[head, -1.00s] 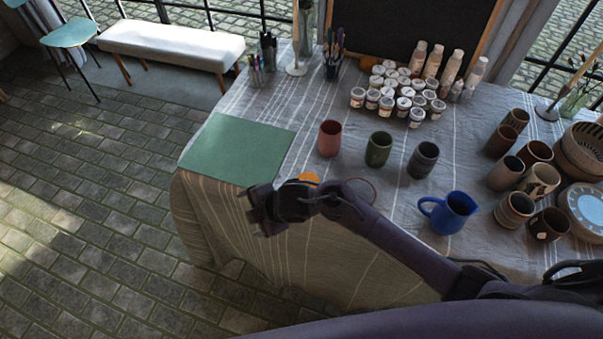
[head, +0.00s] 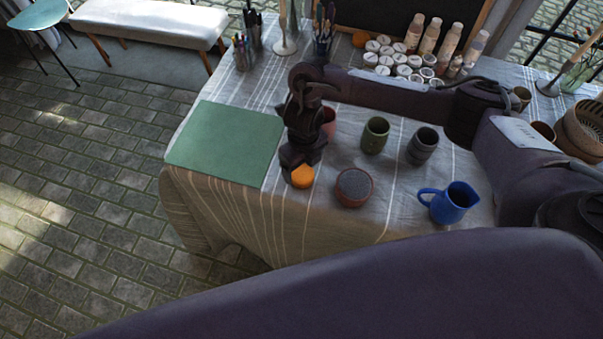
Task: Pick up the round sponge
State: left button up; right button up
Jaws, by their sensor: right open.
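The orange round sponge (head: 302,177) lies on the cloth-covered table near its front edge, just right of the green mat. My right gripper (head: 301,163) points down over the sponge, its jaws open. Its fingers hide the sponge's far side, and I cannot tell whether they touch it. My left gripper is not in view.
A red-rimmed round dish (head: 354,187) is close to the sponge's right. A blue jug (head: 449,202), a green cup (head: 375,135) and a grey cup (head: 422,146) stand further right. A reddish cup (head: 329,121) is partly behind my gripper. The green mat (head: 228,142) is clear.

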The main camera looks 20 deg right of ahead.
aim_at(301, 172)
jog(key=f, duration=0.2)
jog(key=f+p, duration=0.1)
jog(key=shift+w+a+f, duration=0.15)
jog(key=shift+w+f, duration=0.05)
jog(key=shift+f, duration=0.65)
jog(key=c, duration=1.1)
jog(key=shift+o, duration=0.2)
jog(key=shift+r, duration=0.1)
jog(key=shift+w+r, duration=0.1)
jog(key=shift+r, duration=0.45)
notch_tip(301, 172, up, 19)
jog(key=p, duration=0.2)
jog(key=shift+f, duration=0.1)
